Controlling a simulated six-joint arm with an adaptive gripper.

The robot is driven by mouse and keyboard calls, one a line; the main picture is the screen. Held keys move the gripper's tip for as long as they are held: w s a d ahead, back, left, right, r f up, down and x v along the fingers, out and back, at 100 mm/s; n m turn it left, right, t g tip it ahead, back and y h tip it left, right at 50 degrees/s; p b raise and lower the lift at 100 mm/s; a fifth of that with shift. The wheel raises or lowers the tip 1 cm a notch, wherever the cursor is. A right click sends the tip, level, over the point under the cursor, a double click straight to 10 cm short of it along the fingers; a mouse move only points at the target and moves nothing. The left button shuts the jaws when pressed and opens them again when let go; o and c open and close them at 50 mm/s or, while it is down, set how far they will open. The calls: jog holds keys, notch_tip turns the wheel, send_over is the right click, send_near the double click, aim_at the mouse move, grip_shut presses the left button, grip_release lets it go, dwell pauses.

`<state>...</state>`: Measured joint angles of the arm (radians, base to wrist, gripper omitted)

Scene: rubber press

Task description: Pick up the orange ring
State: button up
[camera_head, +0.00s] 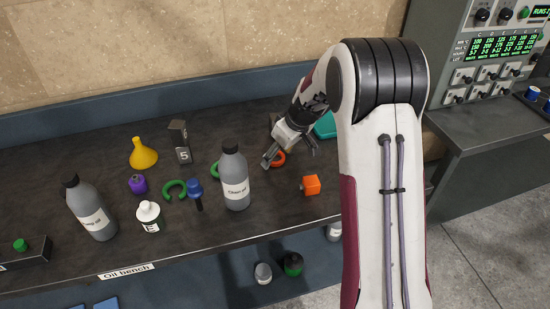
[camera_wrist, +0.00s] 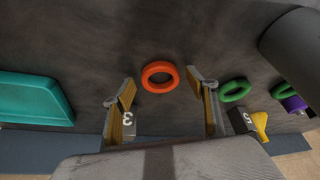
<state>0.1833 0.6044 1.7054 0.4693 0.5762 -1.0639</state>
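The orange ring (camera_wrist: 160,76) lies flat on the dark bench top in the wrist view, ahead of my fingertips and roughly centred between them. My gripper (camera_wrist: 161,88) is open, with its two fingers apart and nothing held between them. In the head view the orange ring (camera_head: 279,158) shows beside my gripper (camera_head: 288,158), partly hidden by a finger. I cannot tell the exact height of my fingertips above the bench.
A grey bottle (camera_head: 235,180) stands left of my gripper. An orange block (camera_head: 311,185) lies in front, and a teal tray (camera_head: 326,126) lies to the right.

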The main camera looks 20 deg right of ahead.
jog(key=c, duration=0.7)
jog(key=shift+r, duration=0.1)
jog(key=shift+r, duration=4.95)
